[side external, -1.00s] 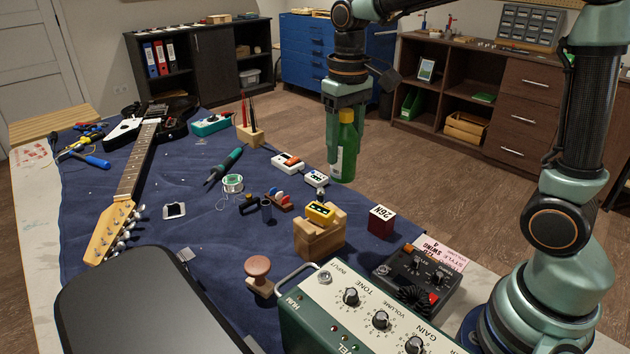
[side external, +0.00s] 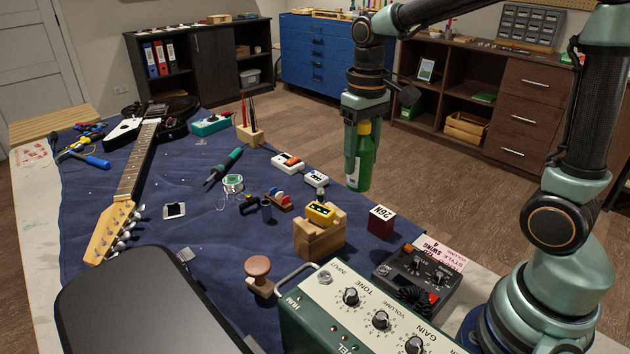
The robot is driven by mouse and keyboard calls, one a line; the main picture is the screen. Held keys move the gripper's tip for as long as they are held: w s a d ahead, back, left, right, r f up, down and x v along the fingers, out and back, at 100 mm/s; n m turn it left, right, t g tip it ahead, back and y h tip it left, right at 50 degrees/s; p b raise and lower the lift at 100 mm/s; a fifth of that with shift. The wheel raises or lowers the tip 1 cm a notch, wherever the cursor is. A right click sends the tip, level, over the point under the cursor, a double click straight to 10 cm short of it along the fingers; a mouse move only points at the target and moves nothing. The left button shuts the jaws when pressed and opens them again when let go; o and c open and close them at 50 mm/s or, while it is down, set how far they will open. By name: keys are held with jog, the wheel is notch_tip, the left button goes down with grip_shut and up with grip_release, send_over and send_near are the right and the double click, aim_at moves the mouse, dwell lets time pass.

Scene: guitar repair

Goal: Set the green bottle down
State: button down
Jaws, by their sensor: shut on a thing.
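The green bottle (side external: 364,168) hangs upright in my gripper (side external: 358,138), with a pale label on its left side. My gripper is shut on the bottle's upper part and covers some of its neck. In the picture the bottle shows against the wooden floor, to the right of the small white pedals and behind the dark red block. I cannot tell its exact height. The workbench with its dark blue cloth (side external: 190,215) lies to the left and in front of it.
A dark red block (side external: 381,222), a wooden block holder with a yellow piece (side external: 320,235), a white pedal (side external: 316,179) and an orange-white pedal (side external: 287,163) stand on the bench. A guitar (side external: 140,160) lies left. A green amplifier (side external: 345,320) and black pedal (side external: 415,275) are in front.

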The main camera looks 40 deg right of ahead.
jog(key=w+d+r+m, duration=0.2)
jog(key=w+d+r, duration=0.2)
jog(key=f, duration=2)
jog(key=shift+s, duration=0.25)
jog(key=shift+f, duration=0.1)
jog(key=shift+c, duration=2.4)
grip_release()
